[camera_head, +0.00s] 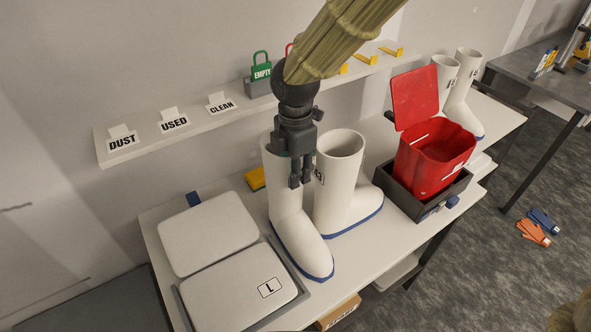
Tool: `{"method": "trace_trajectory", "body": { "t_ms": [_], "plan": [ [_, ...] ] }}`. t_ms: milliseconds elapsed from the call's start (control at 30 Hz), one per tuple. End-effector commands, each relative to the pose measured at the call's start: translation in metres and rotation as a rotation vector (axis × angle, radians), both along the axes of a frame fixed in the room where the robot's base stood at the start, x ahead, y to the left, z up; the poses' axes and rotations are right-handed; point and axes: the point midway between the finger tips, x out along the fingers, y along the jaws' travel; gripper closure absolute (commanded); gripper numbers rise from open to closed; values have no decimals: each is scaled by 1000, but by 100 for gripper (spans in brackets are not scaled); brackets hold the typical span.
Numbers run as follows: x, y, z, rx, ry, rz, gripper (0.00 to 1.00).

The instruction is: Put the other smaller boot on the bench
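Two tall white boots with blue soles stand upright side by side mid-bench: a left boot (287,225) and a right boot (338,190) with a partly hidden label. A second white pair stands at the bench's far right end, with a nearer boot (441,76) and a farther boot (462,86). I cannot tell which pair is smaller. My gripper (301,182) points down in front of the middle pair, covering part of the left boot's shaft and rim. Its fingers are close together with nothing visible between them. The white bench (365,238) carries both pairs.
A red lidded bin (430,160) sits in a grey tray right of the middle boots. White pads (210,232) in a grey tray fill the left end. A shelf (192,133) with DUST, USED and CLEAN signs runs behind. Gloves (533,232) lie on the floor.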

Motion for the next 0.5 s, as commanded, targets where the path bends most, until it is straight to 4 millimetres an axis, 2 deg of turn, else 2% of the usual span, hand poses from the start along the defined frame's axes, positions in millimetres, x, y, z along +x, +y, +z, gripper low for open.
{"method": "trace_trajectory", "body": {
  "t_ms": [133, 267, 500],
  "plan": [
    [0, 0, 2, 1, -1, 0, 73],
    [1, 0, 13, 1, -2, -1, 73],
    [1, 0, 54, 3, -3, -1, 73]
  ]
}}
